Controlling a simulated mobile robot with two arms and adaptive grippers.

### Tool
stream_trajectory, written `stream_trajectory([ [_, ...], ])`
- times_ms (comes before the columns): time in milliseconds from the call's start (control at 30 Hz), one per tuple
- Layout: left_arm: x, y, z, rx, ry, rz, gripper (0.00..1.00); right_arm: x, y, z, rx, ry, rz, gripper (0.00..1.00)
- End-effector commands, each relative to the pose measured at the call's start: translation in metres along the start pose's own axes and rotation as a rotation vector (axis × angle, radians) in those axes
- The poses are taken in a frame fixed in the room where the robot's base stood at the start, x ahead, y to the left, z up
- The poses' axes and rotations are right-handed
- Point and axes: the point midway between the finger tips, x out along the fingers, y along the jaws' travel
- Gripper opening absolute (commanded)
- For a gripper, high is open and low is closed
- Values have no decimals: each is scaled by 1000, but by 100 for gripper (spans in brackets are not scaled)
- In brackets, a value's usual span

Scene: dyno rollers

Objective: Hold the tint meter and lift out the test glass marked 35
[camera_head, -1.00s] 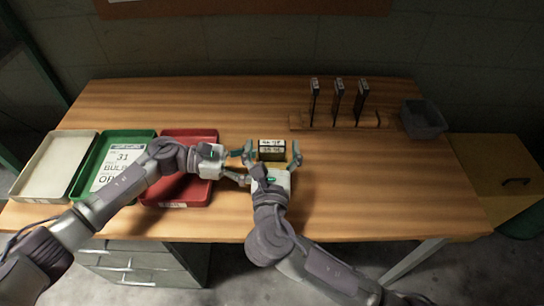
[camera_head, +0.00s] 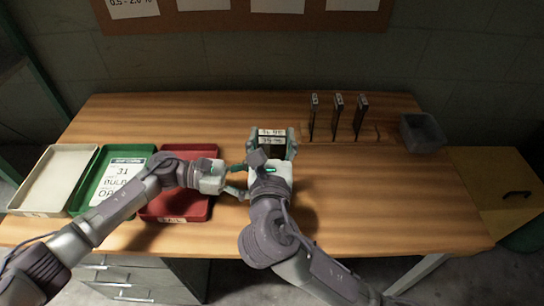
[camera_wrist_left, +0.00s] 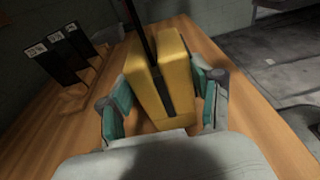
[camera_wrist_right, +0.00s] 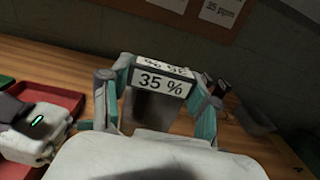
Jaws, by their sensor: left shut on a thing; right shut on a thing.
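The yellow tint meter (camera_wrist_left: 158,85) stands between the fingers of my left gripper (camera_wrist_left: 165,105), which is shut on it. A dark slot runs down its side. The test glass marked 35 is a dark plate with a white-labelled black head (camera_wrist_right: 162,82), reading "35 %" in the right wrist view. My right gripper (camera_wrist_right: 158,100) is shut on that glass; it also shows in the head view (camera_head: 272,145). In the left wrist view the dark plate rises from the meter's slot; whether its lower end is clear is unclear. In the head view the right gripper hides the meter.
Three other dark glasses (camera_head: 337,117) stand upright in a wooden rack to the right. A grey bin (camera_head: 423,133) is at the table's right edge. White (camera_head: 43,212), green (camera_head: 80,205) and red (camera_head: 205,211) trays lie at left. The table's right front is clear.

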Motion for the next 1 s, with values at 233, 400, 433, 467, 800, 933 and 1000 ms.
stream_trajectory([
  [233, 0, 0, 0, -1, 1, 0, 42, 0, 1, 68, 6, -6, 3, 24],
  [400, 0, 0, -1, -1, 1, 0, 42, 0, 0, 96, 3, -4, 1, 24],
  [433, 0, 0, -1, -1, 1, 0, 42, 0, 1, 98, 2, -3, 2, 24],
  [467, 0, 0, -1, -1, 1, 0, 42, 0, 1, 101, 3, -2, 2, 24],
  [800, 0, 0, -1, -1, 1, 0, 42, 0, 0, 107, -1, 0, 1, 24],
  [933, 0, 0, 0, -1, 1, 0, 78, 0, 0, 107, -1, 0, 1, 24],
  [1000, 0, 0, 0, -1, 1, 0, 89, 0, 0, 107, 0, 0, 1, 24],
])
